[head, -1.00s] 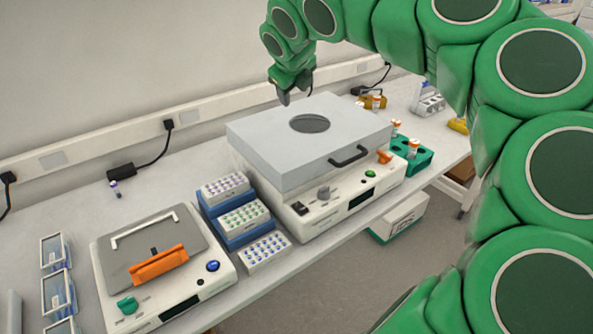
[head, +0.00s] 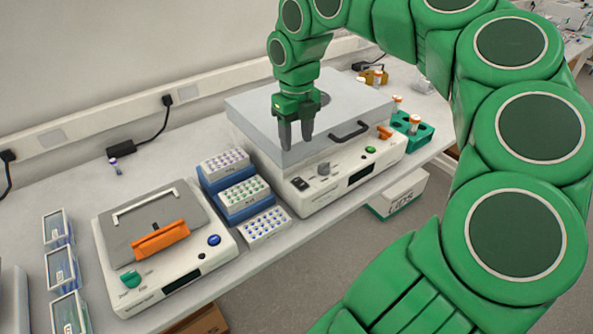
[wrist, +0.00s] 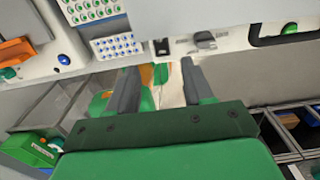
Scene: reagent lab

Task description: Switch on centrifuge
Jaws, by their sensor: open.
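The centrifuge (head: 340,190) is a white bench unit with a closed grey lid (head: 250,115), a round dark window and a black handle (head: 350,129). Its front panel has a black rocker switch (head: 299,184) at the left, a grey knob (head: 323,169), a dark display (head: 361,173), a green button (head: 371,149) and an orange latch (head: 384,132). My gripper (head: 296,143) is open and empty, pointing down near the lid's front left part, above the switch in the head view. In the wrist view the switch (wrist: 162,47) shows just beyond the gap between the fingertips. Its setting is too small to tell.
Racks of capped tubes (head: 243,198) stand close left of the centrifuge. Further left is a second device (head: 165,245) with an orange handle and blue button. A green tube holder (head: 410,130) stands to the right.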

